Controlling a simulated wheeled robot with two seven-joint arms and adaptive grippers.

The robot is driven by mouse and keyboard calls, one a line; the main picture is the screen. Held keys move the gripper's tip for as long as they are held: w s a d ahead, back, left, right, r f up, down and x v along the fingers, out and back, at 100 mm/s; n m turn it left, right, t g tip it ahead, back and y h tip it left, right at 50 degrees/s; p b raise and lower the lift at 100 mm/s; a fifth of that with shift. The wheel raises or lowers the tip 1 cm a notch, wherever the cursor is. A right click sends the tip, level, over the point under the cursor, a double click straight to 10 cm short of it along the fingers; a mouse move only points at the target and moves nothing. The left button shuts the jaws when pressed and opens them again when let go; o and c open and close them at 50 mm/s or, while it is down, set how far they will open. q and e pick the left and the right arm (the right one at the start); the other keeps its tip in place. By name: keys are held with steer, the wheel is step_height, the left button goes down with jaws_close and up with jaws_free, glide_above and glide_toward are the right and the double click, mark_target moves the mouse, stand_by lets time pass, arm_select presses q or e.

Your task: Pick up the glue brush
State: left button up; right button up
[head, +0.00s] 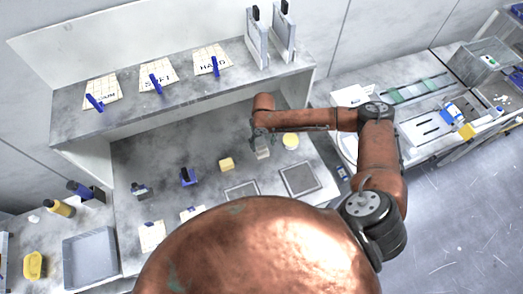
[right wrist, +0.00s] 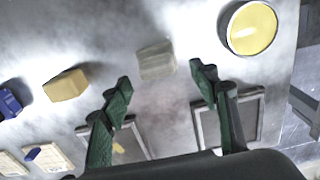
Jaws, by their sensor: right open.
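My right gripper (head: 259,140) reaches over the workbench from the right. In the right wrist view its two green fingers (right wrist: 161,79) are spread wide with nothing between them. A small pale grey block-like thing (right wrist: 155,60) lies on the bench just beyond the fingertips, in line with the gap. It also shows in the head view (head: 263,153), just below the gripper, partly covered by it. It may be the glue brush, but its shape is too plain to be sure. A round dish with yellow content (right wrist: 252,28) stands to its right. My left gripper is not in view.
A yellow block (right wrist: 66,85) and a blue item (head: 188,177) lie left of the grey thing. Dark framed plates (head: 299,178) lie on the near side. A raised shelf (head: 130,108) with cards and blue markers overhangs the back of the bench.

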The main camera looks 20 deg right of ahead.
mark_target(262, 147)
steer(key=f, duration=0.2)
steer(key=shift+w+a+f+p, duration=0.15)
steer(key=shift+w+f+p, duration=0.15)
steer(key=shift+f, duration=0.1)
steer(key=shift+s+f, duration=0.1)
steer(key=shift+f, duration=0.45)
steer(key=c, duration=1.3)
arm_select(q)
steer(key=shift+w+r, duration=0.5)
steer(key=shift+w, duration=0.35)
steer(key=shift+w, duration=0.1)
arm_select(e)
steer(key=shift+r, duration=0.15)
steer(key=shift+r+b, duration=0.3)
steer(key=shift+r, duration=0.3)
arm_select(q)
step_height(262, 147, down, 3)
steer(key=b, duration=0.2)
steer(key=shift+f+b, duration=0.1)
steer(key=shift+b, duration=0.2)
arm_select(e)
steer(key=s+r, duration=0.4)
steer(key=s+a+r, duration=0.1)
steer(key=s+r, duration=0.2)
steer(key=s, duration=0.2)
steer(key=s+a+r, duration=0.1)
steer(key=s+r, duration=0.3)
steer(key=shift+s+a+r, duration=0.2)
steer(key=shift+s+r, duration=0.1)
steer(key=shift+s, duration=0.1)
